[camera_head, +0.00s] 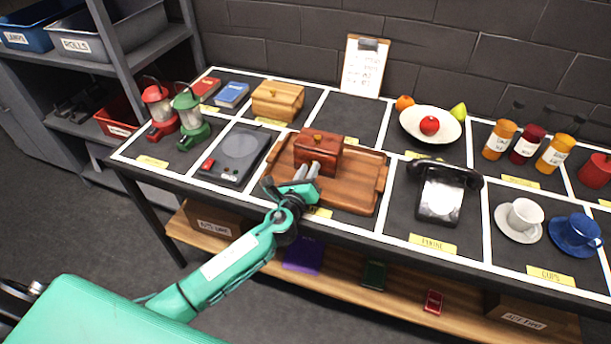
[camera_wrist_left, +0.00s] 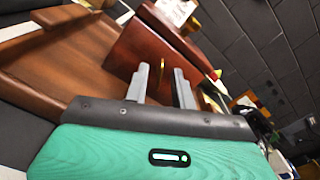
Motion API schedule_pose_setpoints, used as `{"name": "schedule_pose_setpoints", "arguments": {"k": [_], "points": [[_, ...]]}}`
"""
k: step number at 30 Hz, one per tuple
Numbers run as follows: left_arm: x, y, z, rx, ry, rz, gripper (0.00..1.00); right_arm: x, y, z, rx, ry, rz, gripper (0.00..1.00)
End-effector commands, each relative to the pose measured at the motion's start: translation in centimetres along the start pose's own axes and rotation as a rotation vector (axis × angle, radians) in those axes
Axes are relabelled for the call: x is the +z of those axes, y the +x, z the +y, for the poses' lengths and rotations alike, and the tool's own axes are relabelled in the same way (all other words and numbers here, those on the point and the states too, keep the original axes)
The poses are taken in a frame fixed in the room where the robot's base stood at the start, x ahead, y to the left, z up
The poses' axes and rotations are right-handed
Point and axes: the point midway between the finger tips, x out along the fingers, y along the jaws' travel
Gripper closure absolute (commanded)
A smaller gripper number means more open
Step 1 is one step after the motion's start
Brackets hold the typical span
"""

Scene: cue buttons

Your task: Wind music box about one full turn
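The music box, as I take it, is a red-brown wooden box (camera_head: 325,150) with a small knob on top. It sits on a wooden tray (camera_head: 362,190) near the middle of the table. My left gripper (camera_head: 307,170) is at the front face of the box, its two grey fingers pointing at it. The left wrist view shows the fingers (camera_wrist_left: 162,85) apart, with the box's red-brown side (camera_wrist_left: 135,55) just beyond them. A thin brass-coloured bit shows near the gap; whether the fingers touch it is unclear. My right gripper is not in view.
A lighter wooden box (camera_head: 278,100) stands behind, and a grey flat device (camera_head: 236,155) lies left of the tray. A black telephone (camera_head: 441,190) stands to the right. Lanterns (camera_head: 190,120), a fruit plate (camera_head: 430,125) and cups (camera_head: 522,218) stand further off.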

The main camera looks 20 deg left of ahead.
Motion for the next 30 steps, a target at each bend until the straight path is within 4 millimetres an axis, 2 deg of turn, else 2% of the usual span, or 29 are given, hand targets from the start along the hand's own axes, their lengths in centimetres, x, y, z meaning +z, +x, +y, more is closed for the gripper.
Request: {"name": "schedule_pose_setpoints", "arguments": {"k": [5, 15, 21, 25, 30], "points": [[-0.2, -1.6, 0.1, 0.001, 0.000, 0.002, 0.75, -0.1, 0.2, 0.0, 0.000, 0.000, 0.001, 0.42], [-0.3, -8.5, 0.2, 0.001, 0.000, 0.004, 0.75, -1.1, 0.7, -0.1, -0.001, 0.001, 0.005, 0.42], [-0.2, -11.8, 0.1, 0.001, 0.000, 0.002, 0.75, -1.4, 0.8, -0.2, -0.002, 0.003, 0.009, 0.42], [-0.1, -13.1, 0.1, 0.001, 0.001, 0.002, 0.75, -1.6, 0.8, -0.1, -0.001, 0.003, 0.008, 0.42], [0.0, -13.7, 0.1, 0.001, 0.001, 0.000, 0.75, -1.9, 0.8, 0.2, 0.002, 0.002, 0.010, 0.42]]}}
